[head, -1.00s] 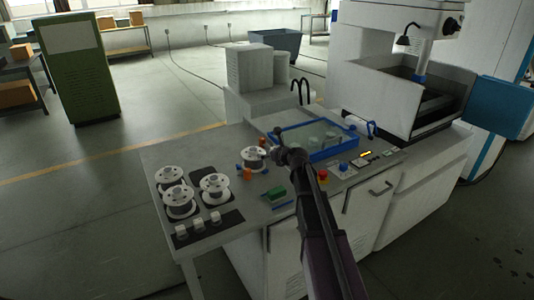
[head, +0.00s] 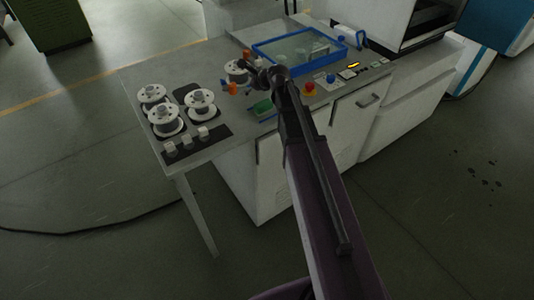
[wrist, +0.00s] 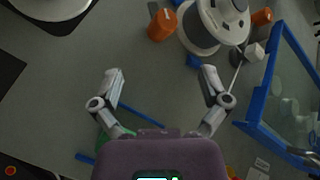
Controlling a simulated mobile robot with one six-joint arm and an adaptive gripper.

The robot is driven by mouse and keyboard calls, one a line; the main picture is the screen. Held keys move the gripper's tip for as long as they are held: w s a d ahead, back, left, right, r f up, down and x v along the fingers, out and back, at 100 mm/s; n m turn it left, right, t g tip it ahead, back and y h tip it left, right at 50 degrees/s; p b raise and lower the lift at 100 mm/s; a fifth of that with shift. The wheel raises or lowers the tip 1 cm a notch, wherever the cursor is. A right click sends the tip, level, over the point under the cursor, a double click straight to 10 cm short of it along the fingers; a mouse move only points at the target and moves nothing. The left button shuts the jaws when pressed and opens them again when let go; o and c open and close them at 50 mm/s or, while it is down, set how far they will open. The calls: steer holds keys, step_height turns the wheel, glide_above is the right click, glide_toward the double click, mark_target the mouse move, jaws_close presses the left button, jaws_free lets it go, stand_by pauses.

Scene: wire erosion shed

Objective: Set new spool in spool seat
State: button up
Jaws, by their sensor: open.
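Three white-flanged spools (head: 166,120), (head: 200,101) and (head: 152,95) stand upright on dark pads at the table's left end. A dark square (head: 187,93) between them is bare. Another white spool (head: 236,70) stands alone further right; it also shows at the top of the wrist view (wrist: 215,25), between orange blocks (wrist: 162,24). I cannot tell which spool is the new one or which place is the spool seat. My gripper (wrist: 160,73) is open and empty above the bench, just right of the lone spool in the head view (head: 265,70). Its fingers are apart from the spool.
A blue-rimmed tray (head: 345,40) lies behind and right of my gripper. A green block (head: 263,108) and a red button (head: 309,88) lie nearer the front edge. Small white blocks (head: 186,140) line the left pad's front.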

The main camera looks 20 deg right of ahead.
steer(key=s+a+f+n+g, duration=0.1)
steer(key=s+n, duration=0.3)
steer(key=s+a+f+n+g+h, duration=0.1)
steer(key=s+f+n+g, duration=0.1)
steer(key=s+n, duration=0.2)
steer(key=s+f+n+g, duration=0.2)
steer(key=s+n, duration=0.2)
steer(key=s, duration=0.1)
steer(key=shift+s+a+f+h, duration=0.25)
steer(key=shift+s+a+h, duration=0.05)
steer(key=shift+s+a, duration=0.1)
steer(key=s+d+f+n+g+h, duration=0.2)
steer(key=s+n+g+h, duration=0.1)
steer(key=s+n, duration=0.8)
steer(key=s+g, duration=0.1)
steer(key=s, duration=0.2)
steer(key=shift+s+f+n+g+h, duration=0.2)
steer(key=shift+s+n+g+h, duration=0.1)
steer(key=shift+s+n+h, duration=0.1)
steer(key=c, duration=0.5)
